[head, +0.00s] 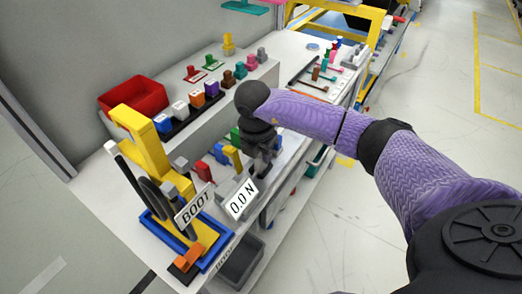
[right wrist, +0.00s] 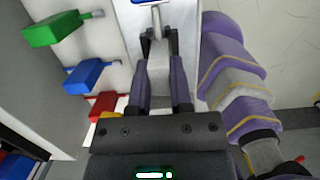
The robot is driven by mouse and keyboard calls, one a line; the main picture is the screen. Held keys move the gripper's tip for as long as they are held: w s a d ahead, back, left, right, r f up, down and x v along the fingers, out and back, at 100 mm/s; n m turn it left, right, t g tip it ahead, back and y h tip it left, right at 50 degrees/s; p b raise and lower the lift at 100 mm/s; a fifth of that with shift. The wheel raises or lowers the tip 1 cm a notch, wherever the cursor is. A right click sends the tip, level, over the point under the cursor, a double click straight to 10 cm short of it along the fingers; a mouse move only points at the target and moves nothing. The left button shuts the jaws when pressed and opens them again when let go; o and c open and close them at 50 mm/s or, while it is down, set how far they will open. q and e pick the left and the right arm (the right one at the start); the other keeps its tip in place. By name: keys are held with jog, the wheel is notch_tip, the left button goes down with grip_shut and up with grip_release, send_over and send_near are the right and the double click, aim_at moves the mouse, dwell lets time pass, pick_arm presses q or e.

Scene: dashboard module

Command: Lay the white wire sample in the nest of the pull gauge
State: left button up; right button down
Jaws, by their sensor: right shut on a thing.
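My right gripper (head: 262,172) points down over the right part of the bench, just behind the "0.0 N" display (head: 241,198). In the right wrist view its fingers (right wrist: 158,40) are shut on a thin whitish piece (right wrist: 157,24), which looks like the white wire sample. That piece reaches up toward a blue part at the top edge; I cannot tell whether they touch. In the head view the gripper hides the held piece. The display seems to belong to the pull gauge; its nest is not clearly visible. My left gripper is not in view.
Red (head: 203,170), blue (head: 220,153) and green (head: 235,136) blocks stand left of my gripper. A yellow press-like stand (head: 143,143) with a "BOOT" sign (head: 194,205) is at the left front. A red bin (head: 133,98) and several coloured pieces fill the raised shelf behind.

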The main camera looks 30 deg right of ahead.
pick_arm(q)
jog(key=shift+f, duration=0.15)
pick_arm(e)
jog(key=shift+f, duration=0.25)
jog(key=c, duration=0.6)
grip_release()
jog(key=shift+c, duration=0.2)
jog(key=shift+o, duration=0.9)
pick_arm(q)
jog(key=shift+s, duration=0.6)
pick_arm(e)
jog(key=r+p, duration=0.1)
jog(key=r, duration=0.2)
jog(key=a+r+p, duration=0.1)
jog(key=r, duration=0.2)
jog(key=r+p, duration=0.1)
jog(key=r, duration=0.2)
jog(key=shift+s+a+r, duration=0.15)
jog(key=shift+s, duration=0.1)
jog(key=shift+r, duration=0.3)
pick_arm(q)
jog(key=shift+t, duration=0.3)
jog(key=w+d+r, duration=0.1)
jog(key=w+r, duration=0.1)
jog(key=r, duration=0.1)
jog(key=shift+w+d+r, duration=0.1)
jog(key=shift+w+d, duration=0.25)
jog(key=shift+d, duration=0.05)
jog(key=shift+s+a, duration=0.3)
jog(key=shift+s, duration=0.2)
